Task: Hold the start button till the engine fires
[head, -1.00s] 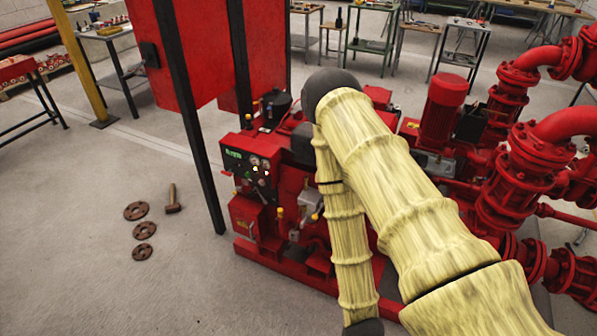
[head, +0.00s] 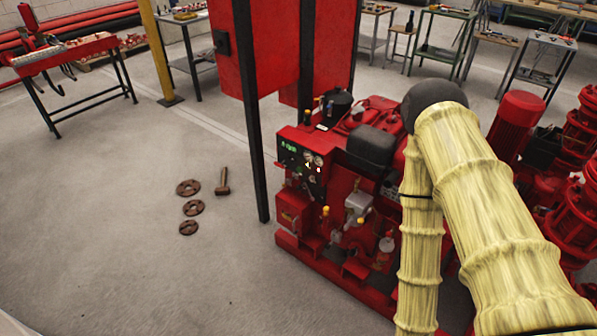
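The engine (head: 345,185) is a red block on a red base frame, right of centre in the head view. Its dark control panel (head: 300,160) faces left, with green lit digits, round gauges and small lights. The start button is too small to tell apart on the panel. My arm, in a yellowish sleeve, reaches in from the lower right and bends down in front of the engine's right part. My gripper is out of the picture, below the lower edge.
Red cabinets on black posts (head: 251,120) stand just left of the engine. Rusty flanges (head: 188,188) and a hammer (head: 222,182) lie on the floor at left. Red pumps (head: 581,130) stand at right. A red-topped bench (head: 65,53) is at far left. The floor at lower left is clear.

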